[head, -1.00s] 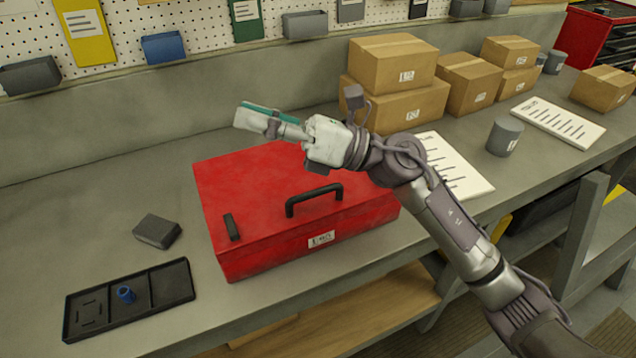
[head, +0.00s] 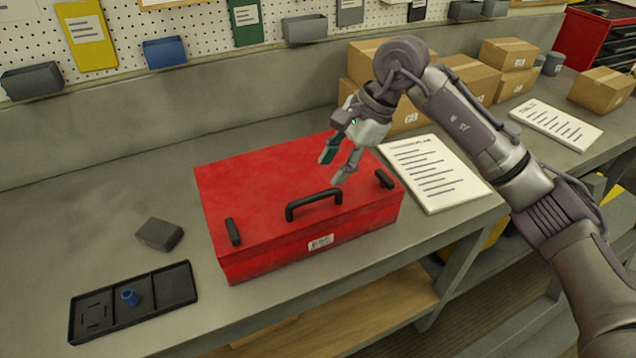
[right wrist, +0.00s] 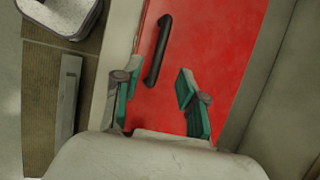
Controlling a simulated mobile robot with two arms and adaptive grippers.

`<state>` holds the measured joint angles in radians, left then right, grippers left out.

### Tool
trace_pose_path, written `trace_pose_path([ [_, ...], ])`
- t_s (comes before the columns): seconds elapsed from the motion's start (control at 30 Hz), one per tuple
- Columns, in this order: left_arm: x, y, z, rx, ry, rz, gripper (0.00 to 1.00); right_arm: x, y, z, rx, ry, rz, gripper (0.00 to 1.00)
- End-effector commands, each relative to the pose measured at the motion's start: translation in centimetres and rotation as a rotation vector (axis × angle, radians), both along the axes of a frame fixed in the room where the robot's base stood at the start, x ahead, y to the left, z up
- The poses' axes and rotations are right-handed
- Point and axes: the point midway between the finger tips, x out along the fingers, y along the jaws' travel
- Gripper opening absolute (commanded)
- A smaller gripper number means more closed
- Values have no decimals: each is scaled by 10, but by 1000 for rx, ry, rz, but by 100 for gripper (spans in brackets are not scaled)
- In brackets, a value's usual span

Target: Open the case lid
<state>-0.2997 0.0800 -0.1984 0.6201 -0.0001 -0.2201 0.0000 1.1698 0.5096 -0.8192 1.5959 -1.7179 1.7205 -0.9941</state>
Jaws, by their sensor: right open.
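The red case (head: 265,205) sits on the grey workbench with its lid shut. A black handle (head: 314,204) stands on the lid near its front edge, with a black latch (head: 232,231) at the left and another black latch (head: 384,179) at the right. My right gripper (head: 335,172) is open and empty above the right part of the lid, fingers pointing down. In the right wrist view the open fingers (right wrist: 155,103) frame the red lid (right wrist: 205,50), and the handle (right wrist: 158,50) lies beyond them. My left gripper is not in view.
A black tray (head: 165,290) holding a small blue part (head: 129,296) and a dark grey block (head: 159,234) lie left of the case. A printed sheet (head: 435,172) lies to its right. Cardboard boxes (head: 470,80) stand behind. The bench left of the case is mostly clear.

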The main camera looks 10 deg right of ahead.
Motion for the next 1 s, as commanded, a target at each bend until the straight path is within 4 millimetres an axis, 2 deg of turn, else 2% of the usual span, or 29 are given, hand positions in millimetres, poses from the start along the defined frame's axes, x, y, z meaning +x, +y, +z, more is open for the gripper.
trace_pose_path([
  [0.03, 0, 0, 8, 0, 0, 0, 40, 0, 5, -8, 0, 6, 0, 41],
  [0.2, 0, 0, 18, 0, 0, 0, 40, 1, 19, -38, 1, 5, 1, 41],
  [0.4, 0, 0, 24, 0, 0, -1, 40, 3, 29, -60, 2, 2, 0, 41],
  [0.77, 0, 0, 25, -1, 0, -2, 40, 4, 31, -67, 1, -1, 0, 41],
  [0.8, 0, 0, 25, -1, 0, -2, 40, 4, 31, -67, 1, -1, 0, 40],
  [1.0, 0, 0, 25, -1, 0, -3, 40, 4, 31, -67, 2, 0, 0, 6],
])
